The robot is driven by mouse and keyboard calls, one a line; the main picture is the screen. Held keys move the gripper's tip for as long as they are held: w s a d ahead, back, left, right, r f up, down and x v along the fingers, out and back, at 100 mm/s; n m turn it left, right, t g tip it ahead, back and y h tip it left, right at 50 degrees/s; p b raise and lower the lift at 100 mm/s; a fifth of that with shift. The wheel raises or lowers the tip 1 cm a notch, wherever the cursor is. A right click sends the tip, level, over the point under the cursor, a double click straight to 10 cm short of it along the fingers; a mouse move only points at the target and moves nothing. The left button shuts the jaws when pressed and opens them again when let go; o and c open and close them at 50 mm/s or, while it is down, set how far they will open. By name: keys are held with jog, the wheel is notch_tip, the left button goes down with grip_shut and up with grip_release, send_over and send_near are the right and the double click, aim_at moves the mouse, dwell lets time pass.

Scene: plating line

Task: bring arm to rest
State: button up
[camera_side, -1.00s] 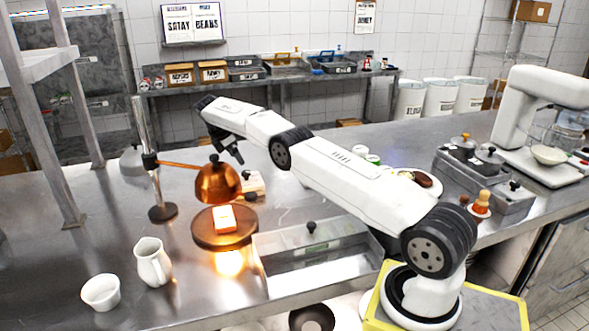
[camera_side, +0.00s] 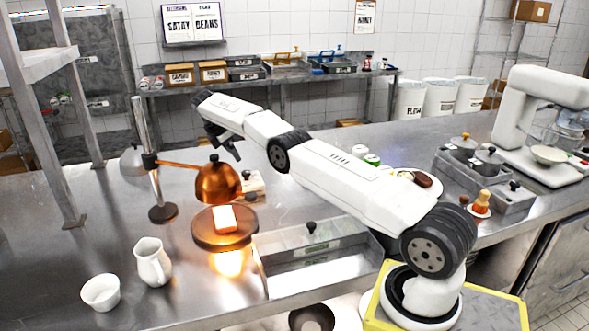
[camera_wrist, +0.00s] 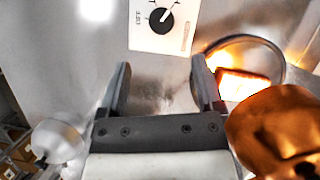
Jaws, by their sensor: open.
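My gripper (camera_side: 226,148) hangs in the air above the steel counter, behind and a little above the copper heat lamp (camera_side: 217,183). In the wrist view my gripper (camera_wrist: 160,88) has its two fingers spread apart with nothing between them. The arm stretches left from its base at the right front. A pale block with an orange underside (camera_side: 224,218) lies on a round board (camera_side: 196,236) under the lamp, and it also shows at the right of the wrist view (camera_wrist: 240,86). My gripper is apart from all of these.
A white control box with a dial (camera_wrist: 163,22) sits close to the fingers. The lamp's post (camera_side: 146,170) stands left of my gripper. A steel tray (camera_side: 262,262), a white jug (camera_side: 152,262) and a white cup (camera_side: 101,293) are nearer the front. The left counter is mostly clear.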

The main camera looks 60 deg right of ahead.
jog(key=w+a+r+m+t, duration=0.2)
jog(key=a+r+m+t, duration=0.3)
jog(key=a, duration=0.4)
jog(key=s+a+r+m, duration=0.1)
jog(key=s+a, duration=0.2)
jog(key=s+a+r+m+t+y, duration=0.1)
jog(key=s+a+r, duration=0.1)
jog(key=s+a, duration=0.1)
jog(key=s+a+r+m+t, duration=0.1)
jog(key=s+a, duration=0.2)
jog(key=a, duration=0.2)
jog(key=shift+a+r+y, duration=0.1)
jog(key=shift+r+y, duration=0.1)
jog(key=shift+y, duration=0.1)
jog(key=s+a+f+m, duration=0.1)
jog(key=s+f, duration=0.3)
jog(key=s, duration=0.4)
jog(key=s+a+f+m+g+y, duration=0.1)
jog(key=s+a+f, duration=0.2)
jog(key=s, duration=0.5)
jog(key=s+a+f+m+g+y, duration=0.1)
jog(key=s+a+f, duration=0.2)
jog(key=s, duration=0.5)
jog(key=shift+a+f+m, duration=0.25)
jog(key=shift+f+m, duration=0.05)
jog(key=shift+f, duration=0.5)
